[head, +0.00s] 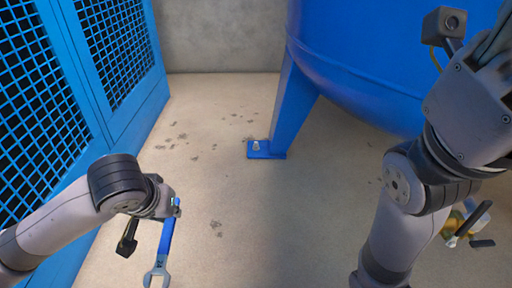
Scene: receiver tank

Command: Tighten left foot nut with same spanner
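A blue spanner (166,237) hangs from my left gripper (174,207), its open steel jaw pointing down towards the bottom of the head view. The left gripper appears shut on the spanner's upper end; its fingers are mostly hidden by the wrist. The blue tank foot (267,155) stands on the floor at the centre, with a pale nut (256,145) on its plate. The spanner is well to the left of and nearer than this nut, apart from it. My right arm is folded up at the right; its fingers cannot be made out clearly.
The blue tank (375,55) fills the upper right, its leg (292,105) sloping down to the foot. A blue mesh fence (95,80) runs along the left. The stained floor (270,220) in between is clear.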

